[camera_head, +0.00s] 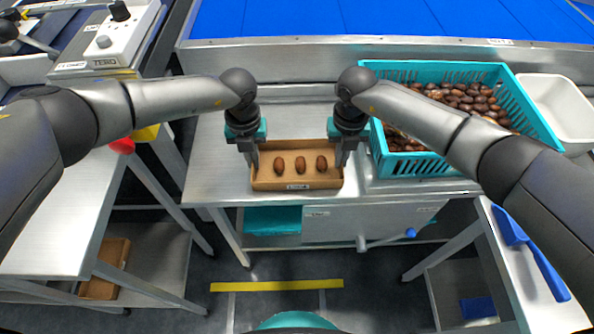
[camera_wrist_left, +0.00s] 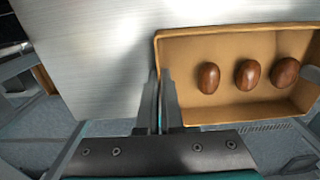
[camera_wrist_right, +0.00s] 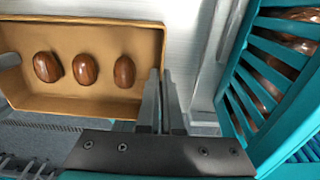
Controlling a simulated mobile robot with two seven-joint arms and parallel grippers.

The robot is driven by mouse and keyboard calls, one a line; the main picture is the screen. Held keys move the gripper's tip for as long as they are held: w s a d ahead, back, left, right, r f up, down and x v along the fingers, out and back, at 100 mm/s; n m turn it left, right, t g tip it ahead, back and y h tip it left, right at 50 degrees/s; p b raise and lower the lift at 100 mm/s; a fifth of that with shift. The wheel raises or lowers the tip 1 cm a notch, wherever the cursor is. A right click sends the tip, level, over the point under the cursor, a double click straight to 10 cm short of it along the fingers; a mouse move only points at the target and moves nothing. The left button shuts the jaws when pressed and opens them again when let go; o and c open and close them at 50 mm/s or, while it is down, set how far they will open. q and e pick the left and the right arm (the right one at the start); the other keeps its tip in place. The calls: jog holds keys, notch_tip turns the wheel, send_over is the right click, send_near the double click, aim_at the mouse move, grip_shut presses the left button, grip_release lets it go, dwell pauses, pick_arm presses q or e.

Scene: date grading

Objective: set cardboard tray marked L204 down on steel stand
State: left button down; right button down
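The cardboard tray (camera_head: 297,187) has a small label on its front wall, too small to read, and holds three brown dates. It is level at the front edge of the steel worktop (camera_head: 218,165); I cannot tell whether it rests there or hovers. My left gripper (camera_head: 252,160) is shut on the left wall, also seen in the left wrist view (camera_wrist_left: 160,105). My right gripper (camera_head: 343,158) is shut on the right wall, also seen in the right wrist view (camera_wrist_right: 164,105). Steel tables stand at left (camera_head: 60,225) and right (camera_head: 540,305); which surface is the steel stand is unclear.
A teal crate (camera_head: 540,118) full of dates stands just right of my right gripper, with a white bin (camera_head: 577,135) beyond it. A blue conveyor (camera_head: 300,18) runs behind. Another cardboard tray (camera_head: 107,270) lies on the left table's lower shelf. The left table's top is largely clear.

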pick_arm(q)
jog(key=shift+a+f, duration=0.1)
jog(key=shift+f, duration=0.25)
pick_arm(e)
jog(key=shift+d+f, duration=0.1)
jog(key=shift+f, duration=0.25)
pick_arm(q)
jog(key=c, duration=1.4)
grip_release()
jog(key=shift+r, duration=0.1)
pick_arm(e)
jog(key=c, duration=1.4)
grip_release()
jog(key=shift+r, duration=0.1)
jog(key=shift+c, duration=0.2)
pick_arm(q)
jog(key=o, duration=0.3)
pick_arm(e)
jog(key=o, duration=0.4)
jog(key=shift+c, duration=0.2)
pick_arm(q)
jog(key=shift+r, duration=0.2)
pick_arm(e)
jog(key=shift+r, duration=0.3)
pick_arm(q)
notch_tip(320, 180, up, 12)
jog(key=shift+f, duration=0.15)
pick_arm(e)
notch_tip(320, 180, up, 12)
jog(key=shift+f, duration=0.2)
